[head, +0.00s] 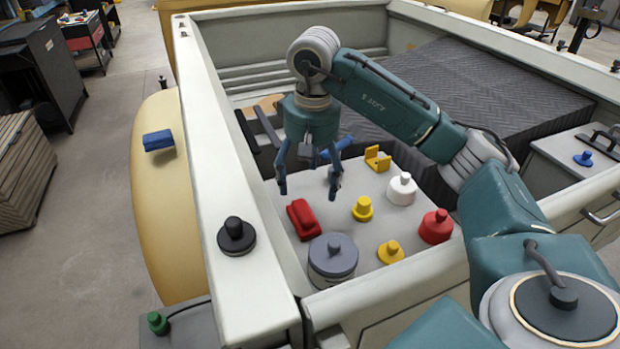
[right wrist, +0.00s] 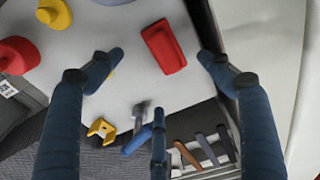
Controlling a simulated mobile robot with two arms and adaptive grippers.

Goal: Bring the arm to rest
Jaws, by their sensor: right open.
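My right arm (head: 385,100) is teal and grey and reaches from the lower right over the pale work surface (head: 375,222). My right gripper (head: 309,190) has dark blue fingers, points down and hangs above this surface. Its fingers are spread apart with nothing between them; they also show in the right wrist view (right wrist: 162,62). A red block (head: 303,219) lies below the gripper, apart from it, and shows between the fingers in the right wrist view (right wrist: 163,46). My left gripper is not in view.
On the surface stand a yellow knob (head: 362,209), a white knob (head: 401,189), a red knob (head: 436,227), a yellow bracket (head: 377,158) and a grey round canister (head: 333,262). Pale walls (head: 222,150) enclose it. A black knob (head: 236,236) sits on the left wall.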

